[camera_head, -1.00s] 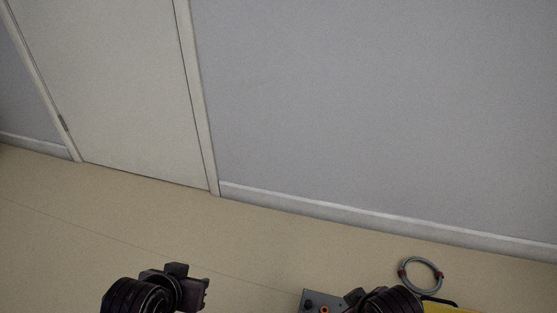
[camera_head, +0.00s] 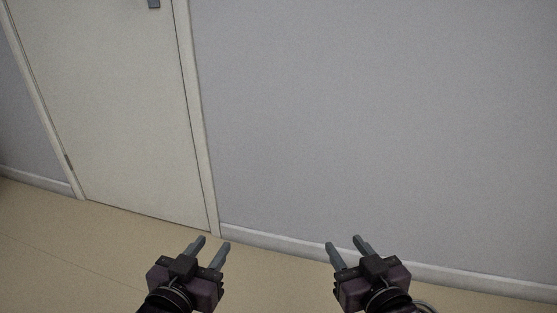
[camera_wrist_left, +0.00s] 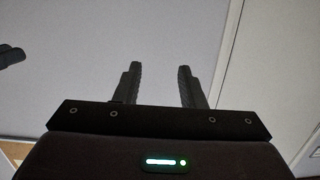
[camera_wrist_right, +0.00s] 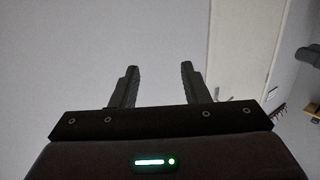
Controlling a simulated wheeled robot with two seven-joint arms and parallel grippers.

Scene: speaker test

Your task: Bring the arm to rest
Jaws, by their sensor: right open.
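My left gripper (camera_head: 208,253) is at the lower middle-left of the head view, raised with its fingers apart and nothing between them. In the left wrist view its two fingers (camera_wrist_left: 158,84) stand apart against the wall. My right gripper (camera_head: 345,254) is at the lower middle-right of the head view, raised, open and empty. In the right wrist view its fingers (camera_wrist_right: 157,84) are also apart with only wall between them. The two grippers are apart from each other and touch nothing that I can see.
A closed pale door (camera_head: 105,105) in a frame is at the left. A plain grey wall (camera_head: 380,120) fills the right. The tan floor (camera_head: 70,260) is clear at the lower left. A grey cable ring (camera_head: 428,306) is mostly hidden behind my right arm.

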